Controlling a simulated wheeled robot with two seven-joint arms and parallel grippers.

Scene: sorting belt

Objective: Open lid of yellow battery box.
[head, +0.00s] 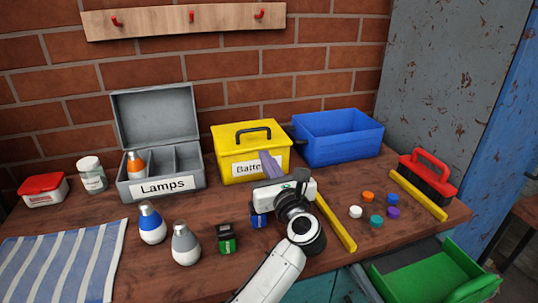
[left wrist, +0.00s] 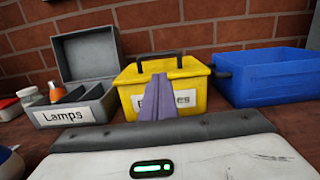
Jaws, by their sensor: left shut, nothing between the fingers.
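The yellow battery box (head: 225,173) stands at the back of the bench, between the grey lamp box and the blue bin. Its yellow lid (head: 231,132) lies closed, with a dark handle (head: 254,129) on top. In the left wrist view the box (left wrist: 199,94) is straight ahead and its handle (left wrist: 160,53) stands above the lid. My left gripper (head: 269,162) is shut and empty. Its purple fingers (left wrist: 157,96) point at the front of the box and cover part of its label; I cannot tell whether they touch it. My right gripper is out of view.
The open grey lamp box (head: 165,188) is left, the blue bin (head: 340,150) right. Bulbs (head: 186,245) and a green battery (head: 227,239) stand in front. A yellow strip (head: 337,225), coloured caps (head: 377,221) and a red brush (head: 430,172) lie right.

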